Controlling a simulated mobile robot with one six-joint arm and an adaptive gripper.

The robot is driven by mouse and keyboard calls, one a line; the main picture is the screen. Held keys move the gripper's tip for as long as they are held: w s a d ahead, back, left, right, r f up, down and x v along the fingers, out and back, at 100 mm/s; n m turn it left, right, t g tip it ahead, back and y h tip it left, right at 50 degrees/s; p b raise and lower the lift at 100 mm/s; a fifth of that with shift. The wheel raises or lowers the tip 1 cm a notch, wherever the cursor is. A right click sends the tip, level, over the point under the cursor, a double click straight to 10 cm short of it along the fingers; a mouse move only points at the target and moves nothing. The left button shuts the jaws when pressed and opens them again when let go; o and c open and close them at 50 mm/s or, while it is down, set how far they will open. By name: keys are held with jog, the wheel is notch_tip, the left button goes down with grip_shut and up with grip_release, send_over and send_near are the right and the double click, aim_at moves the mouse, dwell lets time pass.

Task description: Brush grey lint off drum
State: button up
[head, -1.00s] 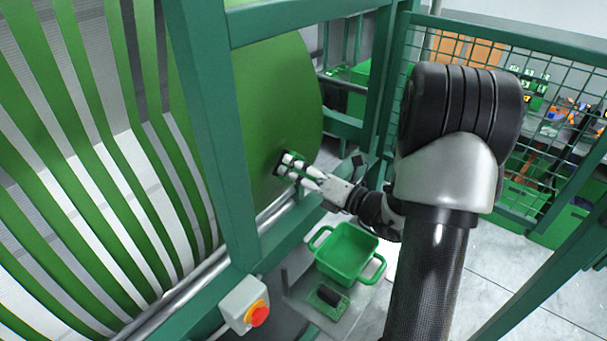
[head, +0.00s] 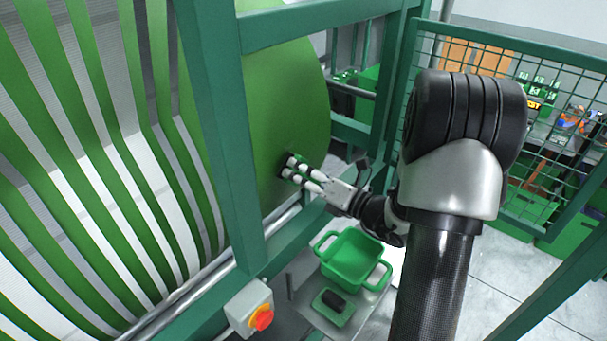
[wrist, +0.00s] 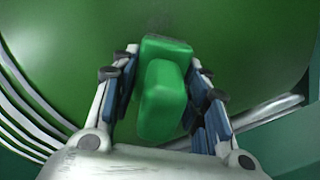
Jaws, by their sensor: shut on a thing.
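The drum's green end face (head: 285,95) stands behind a green frame post, with green and white webbing strips (head: 150,150) around the drum to the left. My gripper (head: 294,172) is at the lower right of this face, its fingers shut on a green block-like brush (wrist: 163,95). In the wrist view the brush sits between both finger pairs, its far end at or very close to the drum face (wrist: 70,50). Whether it touches cannot be told. A faint greyish smudge, possibly lint, shows on the face just beyond the brush (wrist: 165,24).
A green tub (head: 352,259) and a small green tray (head: 334,306) with a dark object stand on a grey shelf below my gripper. A switch box with a red-orange button (head: 261,317) is on the frame. A green mesh guard (head: 515,100) stands to the right.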

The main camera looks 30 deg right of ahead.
aim_at(308, 162)
jog(key=shift+x, duration=0.8)
jog(key=shift+w+d+r+p, duration=0.1)
jog(key=shift+w+d+p, duration=0.1)
jog(key=shift+d, duration=0.45)
jog(key=shift+w+d+f+p, duration=0.1)
jog(key=shift+w+d+p, duration=0.15)
jog(key=shift+d, duration=0.4)
jog(key=shift+w+d+r+p, duration=0.1)
jog(key=shift+w+d+p, duration=0.1)
jog(key=shift+d, duration=0.45)
jog(key=shift+r+p, duration=0.95)
jog(key=shift+r, duration=0.05)
jog(key=shift+s+a, duration=0.3)
jog(key=shift+a, duration=0.7)
jog(key=shift+s+a, duration=0.3)
jog(key=shift+a, duration=0.7)
jog(key=shift+r+p, duration=1)
jog(key=shift+p, duration=0.05)
jog(key=shift+w+d+p, duration=0.1)
jog(key=shift+w+d, duration=0.1)
jog(key=shift+d, duration=0.45)
jog(key=shift+w+d+p, duration=0.15)
jog(key=shift+w+d, duration=0.1)
jog(key=shift+d, duration=0.4)
jog(key=shift+w+d+p, duration=0.1)
jog(key=shift+w+d, duration=0.1)
jog(key=shift+d, duration=0.45)
